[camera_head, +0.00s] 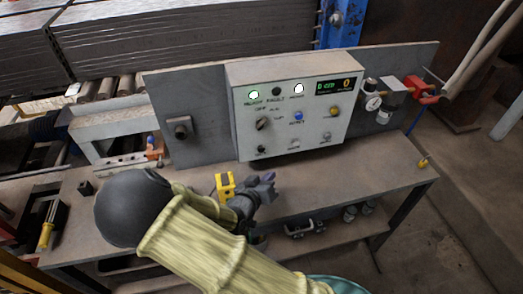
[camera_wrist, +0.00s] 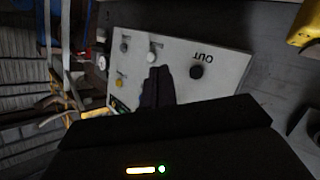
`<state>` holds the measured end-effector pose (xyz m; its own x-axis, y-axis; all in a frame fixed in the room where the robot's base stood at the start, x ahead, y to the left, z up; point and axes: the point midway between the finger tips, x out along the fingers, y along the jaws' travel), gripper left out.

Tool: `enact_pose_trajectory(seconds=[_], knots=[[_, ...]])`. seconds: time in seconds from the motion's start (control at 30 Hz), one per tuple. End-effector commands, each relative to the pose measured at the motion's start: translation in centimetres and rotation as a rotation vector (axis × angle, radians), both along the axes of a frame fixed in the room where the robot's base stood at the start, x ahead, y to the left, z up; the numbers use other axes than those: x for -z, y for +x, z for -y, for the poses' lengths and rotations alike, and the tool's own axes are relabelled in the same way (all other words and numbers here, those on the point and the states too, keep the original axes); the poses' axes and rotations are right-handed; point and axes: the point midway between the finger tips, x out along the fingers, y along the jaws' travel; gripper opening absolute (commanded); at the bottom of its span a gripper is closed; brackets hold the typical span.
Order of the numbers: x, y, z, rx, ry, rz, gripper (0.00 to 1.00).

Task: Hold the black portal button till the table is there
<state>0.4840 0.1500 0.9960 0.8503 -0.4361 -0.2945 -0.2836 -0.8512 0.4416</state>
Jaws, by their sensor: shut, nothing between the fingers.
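The control box (camera_head: 290,110) stands at the back of the bench. A black button (camera_head: 262,149) sits at the lower left of its face. In the wrist view a black button (camera_wrist: 197,71) sits beside upside-down lettering that reads OUT. My gripper (camera_head: 268,180) is shut and empty, in front of and below the box, apart from the black button. In the wrist view the shut fingertips (camera_wrist: 157,85) point at the panel, left of the black button, and cover part of its face. I cannot tell which thing is the table.
The box also has a selector knob (camera_head: 262,124), a blue button (camera_head: 298,116), a yellow button (camera_head: 334,111), two lit lamps and a small display. A yellow object (camera_head: 225,185) stands on the bench beside my gripper. A gauge (camera_head: 373,102) and red valve (camera_head: 420,90) are at right.

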Motion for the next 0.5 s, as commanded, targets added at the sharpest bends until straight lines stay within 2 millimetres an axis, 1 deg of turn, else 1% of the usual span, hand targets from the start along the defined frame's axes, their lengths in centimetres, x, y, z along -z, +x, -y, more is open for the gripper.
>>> enact_pose_trajectory(seconds=[0.5], knots=[[-0.2,5.8,-1.6,0.001,0.002,0.000,0.00]])
